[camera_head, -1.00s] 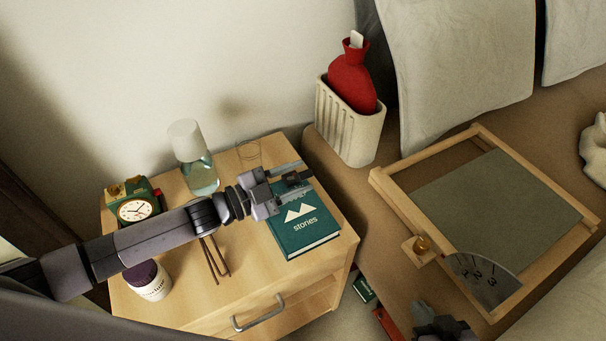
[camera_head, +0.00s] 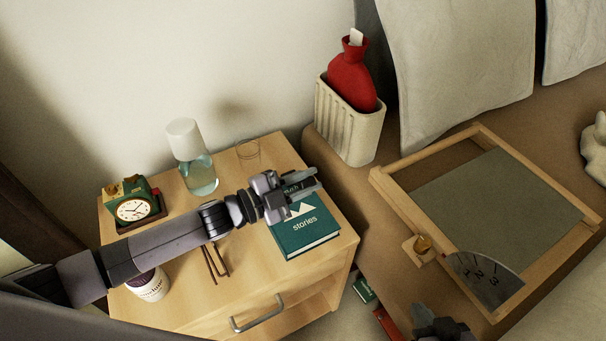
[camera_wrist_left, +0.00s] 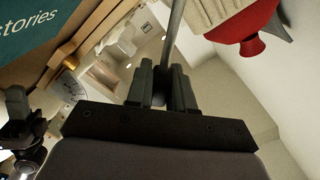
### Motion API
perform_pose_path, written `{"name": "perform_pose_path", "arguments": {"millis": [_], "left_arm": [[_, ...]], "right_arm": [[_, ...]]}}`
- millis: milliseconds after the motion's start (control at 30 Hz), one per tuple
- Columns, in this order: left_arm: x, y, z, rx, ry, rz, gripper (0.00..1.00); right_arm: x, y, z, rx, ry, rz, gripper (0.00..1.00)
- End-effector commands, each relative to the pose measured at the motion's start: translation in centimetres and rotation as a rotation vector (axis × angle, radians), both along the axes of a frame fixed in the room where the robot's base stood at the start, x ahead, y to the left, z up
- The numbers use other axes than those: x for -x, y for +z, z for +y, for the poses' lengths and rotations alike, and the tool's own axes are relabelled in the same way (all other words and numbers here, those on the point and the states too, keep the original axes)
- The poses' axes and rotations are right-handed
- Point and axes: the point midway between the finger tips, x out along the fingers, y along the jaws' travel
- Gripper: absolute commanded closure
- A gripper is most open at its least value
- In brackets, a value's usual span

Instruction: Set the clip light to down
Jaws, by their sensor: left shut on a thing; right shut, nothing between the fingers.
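My left gripper (camera_head: 303,190) is over the upper part of the green book (camera_head: 305,237) on the nightstand. In the left wrist view its dark fingers (camera_wrist_left: 160,88) are shut around a thin grey rod, which looks like the stem of the clip light (camera_wrist_left: 175,35). The rod runs up out of the frame. The lamp's head and its clip cannot be made out, and the gripper covers that part of the book in the head view. My right gripper (camera_head: 440,325) is shut and empty at the bottom edge, beside the wooden frame.
A cream ribbed bin (camera_head: 350,135) holding a red hot-water bottle (camera_head: 350,78) stands behind. A wooden frame (camera_head: 400,210) lies right.

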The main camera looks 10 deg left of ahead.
Motion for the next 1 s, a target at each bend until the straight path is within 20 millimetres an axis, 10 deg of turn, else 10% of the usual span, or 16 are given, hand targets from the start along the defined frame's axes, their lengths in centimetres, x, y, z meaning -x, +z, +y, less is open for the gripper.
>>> {"name": "perform_pose_path", "arguments": {"millis": [233,667,700,767,1000], "left_arm": [[1.6,-3.4,-1.1,-0.163,0.001,-0.224,1.0],[1.8,-3.7,-1.2,-0.212,0.001,-0.289,1.0],[1.8,-3.7,-1.2,-0.211,0.001,-0.288,0.72],[1.8,-3.7,-1.2,-0.211,0.001,-0.288,0.56],[1.8,-3.6,-1.3,-0.21,0.001,-0.288,0.56]], "right_arm": [[0.0,-2.5,0.0,0.001,0.0,0.0,1.0],[0.0,-2.8,-0.1,0.005,0.002,0.001,1.0],[0.0,-2.8,-0.1,0.005,0.002,0.001,1.0],[0.0,-2.8,-0.1,0.006,0.003,0.001,1.0],[0.0,-2.8,-0.1,0.005,0.004,0.001,1.0]]}}
